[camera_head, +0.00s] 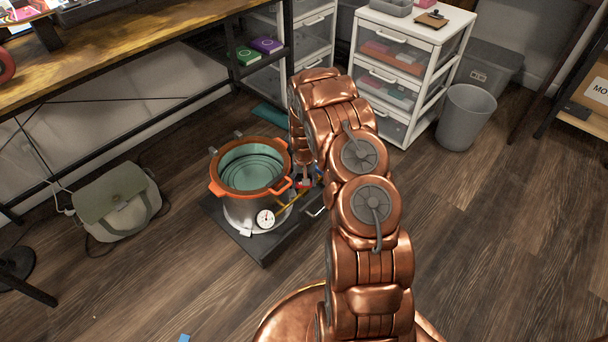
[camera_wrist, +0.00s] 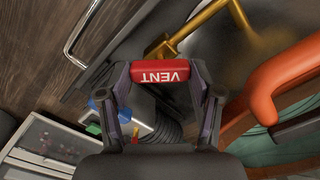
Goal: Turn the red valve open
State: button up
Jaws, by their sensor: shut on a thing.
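The red valve handle (camera_wrist: 161,74), marked "VENT", sits between the two fingers of my gripper (camera_wrist: 163,88) in the wrist view. The fingers are shut on it, one at each end. A brass pipe (camera_wrist: 188,27) runs just behind the handle. In the head view a small red part of the valve (camera_head: 304,183) shows beside the pot, partly hidden by my arm. The pot (camera_head: 222,211) is silver with an orange rim and a pale green inside. A round white gauge (camera_head: 265,219) is on its front. My gripper is mostly hidden there.
The pot stands on a dark low platform (camera_head: 262,248) on the wooden floor. A white drawer unit (camera_head: 407,80) and a grey bin (camera_head: 466,117) stand behind to the right. A green-grey bag (camera_head: 113,197) lies to the left. The floor at right is clear.

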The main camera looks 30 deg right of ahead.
jog(key=n+p, duration=0.2)
jog(key=n, duration=0.1)
jog(key=n+p, duration=0.1)
jog(key=p, duration=0.1)
jog(key=shift+r, duration=0.25)
jog(key=shift+f+n+p, duration=0.15)
jog(key=shift+n+p, duration=0.6)
jog(key=shift+n, duration=1.15)
jog(key=shift+w, duration=0.1)
jog(key=o, duration=1.1)
jog(key=shift+o, duration=0.2)
jog(key=shift+f, duration=0.15)
